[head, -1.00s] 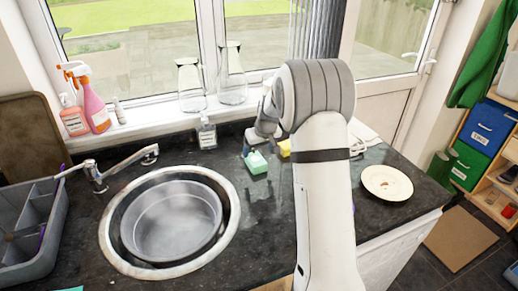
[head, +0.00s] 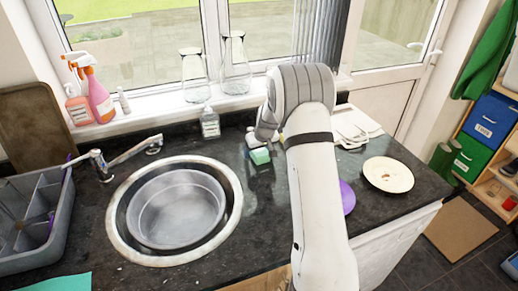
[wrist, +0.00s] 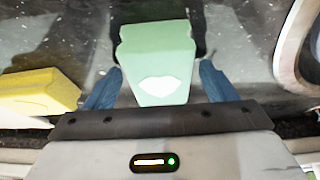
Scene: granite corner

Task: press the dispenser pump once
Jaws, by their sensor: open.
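The dispenser, a small clear bottle with a white label and pump top (head: 210,122), stands upright on the dark counter behind the sink, by the windowsill. It does not show in the wrist view. My gripper (head: 257,141) is to the right of the dispenser, low over the counter and apart from it. In the wrist view my gripper's blue fingers (wrist: 160,88) are open, one on each side of a green sponge-like block (wrist: 160,50), with gaps at both sides. The block (head: 260,156) also shows just below my gripper in the head view.
A yellow sponge (wrist: 40,92) lies left of the green block in the wrist view. The round sink (head: 120,225), with a faucet (head: 130,153), is left of my arm. Spray bottles (head: 98,95) and glass flasks (head: 235,65) stand on the sill. A plate (head: 388,174) lies at right.

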